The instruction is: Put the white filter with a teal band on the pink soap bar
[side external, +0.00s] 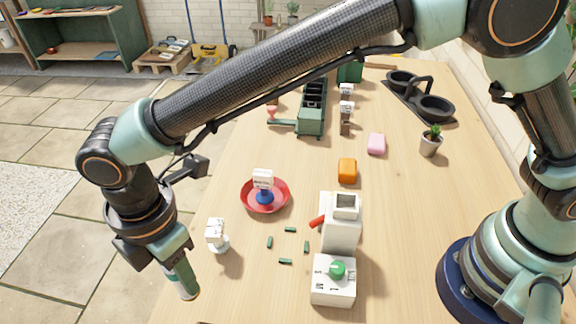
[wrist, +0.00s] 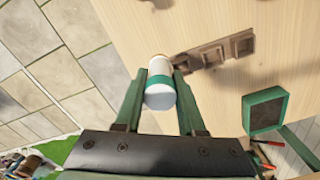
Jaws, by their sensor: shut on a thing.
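My gripper (side external: 185,282) hangs at the lower left in the side view, by the table's left edge. In the wrist view my gripper (wrist: 160,88) is shut on the white filter with a teal band (wrist: 160,84), held between its two green fingers. In the side view the filter is mostly hidden by the fingers. The pink soap bar (side external: 376,143) lies flat on the table in the side view, far to the right of and beyond my gripper. Nothing rests on it. I cannot make out the soap in the wrist view.
An orange bar (side external: 347,171) lies near the pink one. A red dish (side external: 283,197) holds a blue item with a white label. A white machine (side external: 340,235), a white box with a green knob (side external: 333,288), small green pieces and a potted plant (side external: 430,146) stand around.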

